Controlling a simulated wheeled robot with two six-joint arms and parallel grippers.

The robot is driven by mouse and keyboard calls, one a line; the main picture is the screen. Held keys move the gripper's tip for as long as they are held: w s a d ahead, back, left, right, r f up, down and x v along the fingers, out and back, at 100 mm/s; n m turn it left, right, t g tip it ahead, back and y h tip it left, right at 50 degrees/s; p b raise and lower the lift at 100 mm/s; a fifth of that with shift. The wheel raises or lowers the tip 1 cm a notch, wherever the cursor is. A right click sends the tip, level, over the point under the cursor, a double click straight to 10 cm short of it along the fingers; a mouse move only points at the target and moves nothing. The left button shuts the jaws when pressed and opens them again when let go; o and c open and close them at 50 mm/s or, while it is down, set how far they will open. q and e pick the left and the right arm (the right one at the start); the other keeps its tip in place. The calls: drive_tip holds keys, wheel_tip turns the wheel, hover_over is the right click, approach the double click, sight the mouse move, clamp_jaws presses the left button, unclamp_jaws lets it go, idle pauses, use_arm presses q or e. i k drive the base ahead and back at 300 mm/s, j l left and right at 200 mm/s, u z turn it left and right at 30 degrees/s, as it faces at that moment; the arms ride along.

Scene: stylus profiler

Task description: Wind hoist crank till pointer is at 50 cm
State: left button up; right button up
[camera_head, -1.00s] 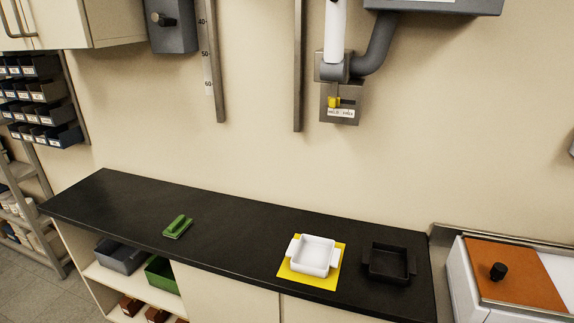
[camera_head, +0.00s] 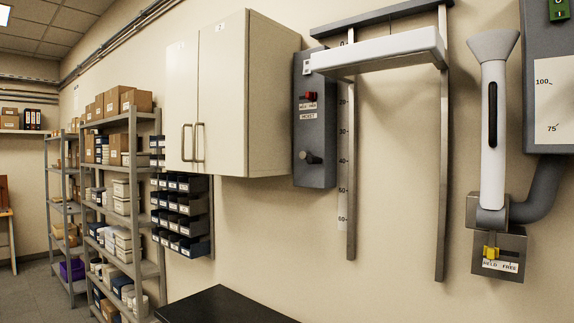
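The hoist box (camera_head: 314,120) is a grey wall unit labelled HOIST. It has a red switch (camera_head: 310,97) above a small label and a dark crank knob (camera_head: 311,158) low on its front. A white platform (camera_head: 385,50) hangs high between two grey rails. The scale (camera_head: 346,160) on the left rail shows marks from 20 down to 60, with a 0 near the top. The platform's left end is near the upper part of the scale, above the 20 mark. I cannot make out the pointer clearly. Neither of my grippers is in view.
A white cabinet (camera_head: 220,95) stands left of the hoist box, with dark bins (camera_head: 180,215) below. A white funnel tube (camera_head: 493,130) with a yellow lever (camera_head: 491,252) is at right. The black counter (camera_head: 225,306) shows at the bottom. Stocked shelves (camera_head: 122,190) stand at left.

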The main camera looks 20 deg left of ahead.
sight(311, 159)
drive_tip(key=i+u, duration=0.45)
drive_tip(key=i, duration=0.15)
drive_tip(key=i+l+u, duration=0.15)
drive_tip(key=i+l, duration=0.05)
drive_tip(key=i, duration=0.05)
